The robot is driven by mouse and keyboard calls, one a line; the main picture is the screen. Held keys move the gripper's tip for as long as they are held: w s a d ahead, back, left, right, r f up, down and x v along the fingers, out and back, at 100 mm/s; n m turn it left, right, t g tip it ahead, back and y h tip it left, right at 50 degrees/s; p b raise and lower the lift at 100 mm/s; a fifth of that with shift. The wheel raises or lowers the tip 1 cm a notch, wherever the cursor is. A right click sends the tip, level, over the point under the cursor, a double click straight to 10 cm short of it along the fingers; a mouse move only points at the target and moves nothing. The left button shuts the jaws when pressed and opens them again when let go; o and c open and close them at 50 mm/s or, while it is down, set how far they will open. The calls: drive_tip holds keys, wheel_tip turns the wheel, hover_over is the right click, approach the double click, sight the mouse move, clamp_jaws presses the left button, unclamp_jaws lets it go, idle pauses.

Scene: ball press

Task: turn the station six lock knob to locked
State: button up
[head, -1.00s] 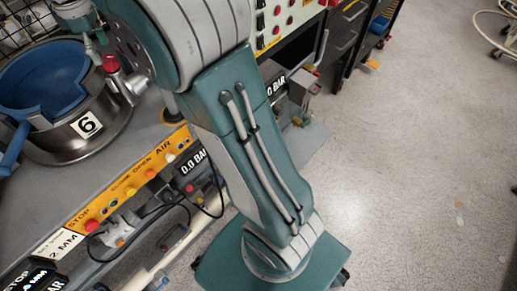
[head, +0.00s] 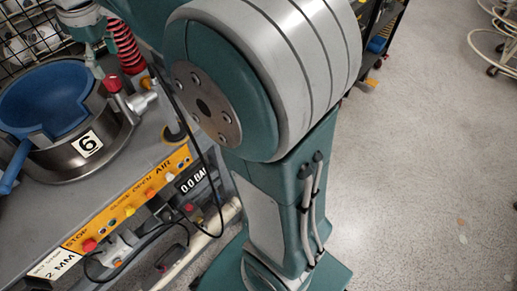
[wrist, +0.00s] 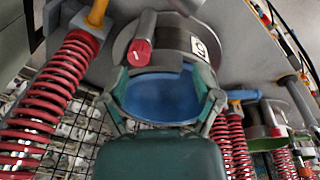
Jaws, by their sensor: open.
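Station six has a steel ring (head: 62,160) with a number 6 plate (head: 86,144) and a blue bowl (head: 50,95) inside. Its red lock knob (head: 112,82) sits on the ring's right rim in the head view. In the wrist view the red knob (wrist: 139,52) shows a white mark on its face, above the blue bowl (wrist: 160,98). My gripper (wrist: 163,97) is open and empty, its fingers apart on either side of the bowl in the picture. The knob is clear of both fingertips.
Red coil springs (wrist: 42,105) stand beside the station. An orange button panel (head: 130,200) runs along the bench front. A wire grid (wrist: 75,140) lies behind. A neighbouring station (wrist: 265,125) shows at right in the wrist view. Floor (head: 430,160) is open to the right.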

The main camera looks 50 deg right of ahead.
drive_tip(key=s+f+m+t, duration=0.2)
drive_tip(key=s+f+m, duration=0.1)
drive_tip(key=s, duration=0.7)
drive_tip(key=s+f+m+t, duration=0.2)
drive_tip(key=s+f+m, duration=0.2)
drive_tip(key=s, duration=0.7)
wheel_tip(320, 180, down, 2)
drive_tip(key=shift+f+m, duration=0.1)
drive_tip(key=shift+m, duration=0.2)
